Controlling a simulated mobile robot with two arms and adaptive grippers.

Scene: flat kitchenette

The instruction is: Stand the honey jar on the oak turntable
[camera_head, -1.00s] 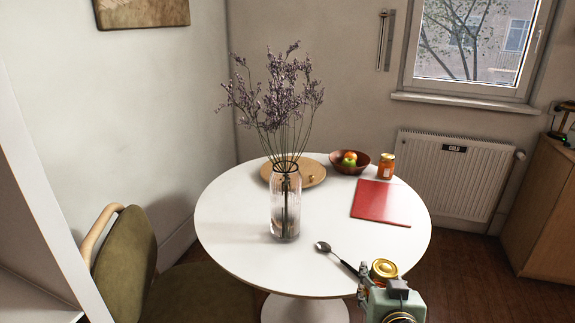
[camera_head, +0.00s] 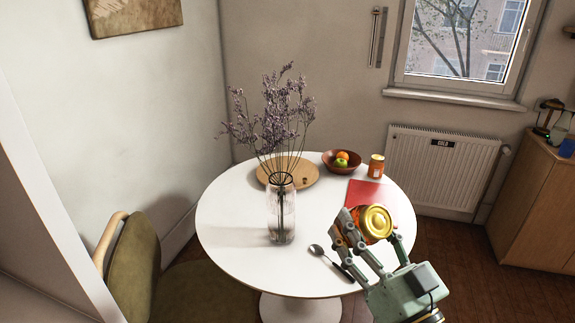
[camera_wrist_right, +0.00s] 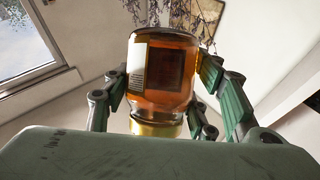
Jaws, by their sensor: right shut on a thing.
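The honey jar (camera_head: 374,221), amber with a gold lid, is in my right gripper (camera_head: 371,234), which is shut on it. In the head view the lid faces the camera, and the jar is tilted above the table's right front edge. In the right wrist view the jar (camera_wrist_right: 162,75) sits between the fingers, its gold lid low in the picture and a label on its side. The oak turntable (camera_head: 272,179) lies at the back of the table, beyond and left of the jar. The glass vase partly covers it. My left gripper is not in view.
A glass vase (camera_head: 282,215) with tall dried flowers stands in front of the turntable. A fruit bowl (camera_head: 330,164), an orange jar (camera_head: 376,167) and a red board (camera_head: 370,193) are on the right. A dark-handled spoon (camera_head: 317,250) lies near the gripper. The table's left side is clear.

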